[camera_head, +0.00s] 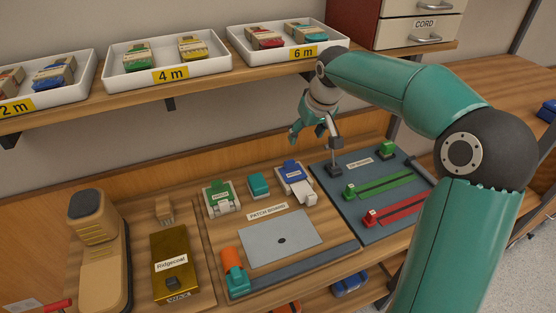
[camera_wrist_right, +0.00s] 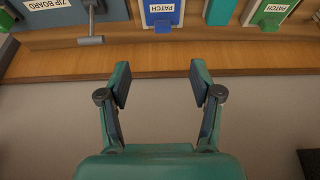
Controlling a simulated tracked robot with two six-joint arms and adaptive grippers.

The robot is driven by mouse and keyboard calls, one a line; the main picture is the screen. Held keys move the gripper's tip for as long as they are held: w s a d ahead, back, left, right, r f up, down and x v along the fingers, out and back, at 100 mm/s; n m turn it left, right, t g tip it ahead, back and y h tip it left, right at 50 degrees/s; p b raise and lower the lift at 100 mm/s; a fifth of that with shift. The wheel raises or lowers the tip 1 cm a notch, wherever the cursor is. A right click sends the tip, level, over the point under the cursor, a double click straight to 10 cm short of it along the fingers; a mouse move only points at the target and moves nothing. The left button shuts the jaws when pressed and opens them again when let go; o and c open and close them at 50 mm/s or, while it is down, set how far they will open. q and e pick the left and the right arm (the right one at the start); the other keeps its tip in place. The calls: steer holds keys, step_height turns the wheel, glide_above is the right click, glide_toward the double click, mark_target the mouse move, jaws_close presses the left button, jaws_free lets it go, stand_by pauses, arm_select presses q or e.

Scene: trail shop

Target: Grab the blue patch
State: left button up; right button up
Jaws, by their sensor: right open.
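The blue patch holder (camera_head: 291,172) stands at the back right of the patch board (camera_head: 240,254), with a white piece at its front. It also shows at the top of the right wrist view (camera_wrist_right: 163,5), with a "PATCH" label. My right gripper (camera_head: 307,132) is above and behind the blue patch holder, apart from it. In the right wrist view my right gripper (camera_wrist_right: 158,76) is open, with nothing between its fingers. My left gripper is not in view.
A green patch holder (camera_head: 221,195) and a teal block (camera_head: 258,185) stand left of the blue one. The zip board (camera_head: 359,219) lies to the right. A shelf with trays (camera_head: 168,78) runs along the wall above. A gold wax block (camera_head: 174,263) stands left.

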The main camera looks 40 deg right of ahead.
glide_above(290, 162)
steer(key=s, duration=0.3)
steer(key=f, duration=1)
steer(key=shift+w+a, duration=0.2)
steer(key=shift+a, duration=0.1)
steer(key=shift+p+x, duration=0.85)
steer(key=shift+x, duration=2.1)
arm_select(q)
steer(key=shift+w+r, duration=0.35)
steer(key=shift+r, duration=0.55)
arm_select(e)
steer(key=shift+w, duration=0.15)
steer(key=c, duration=0.9)
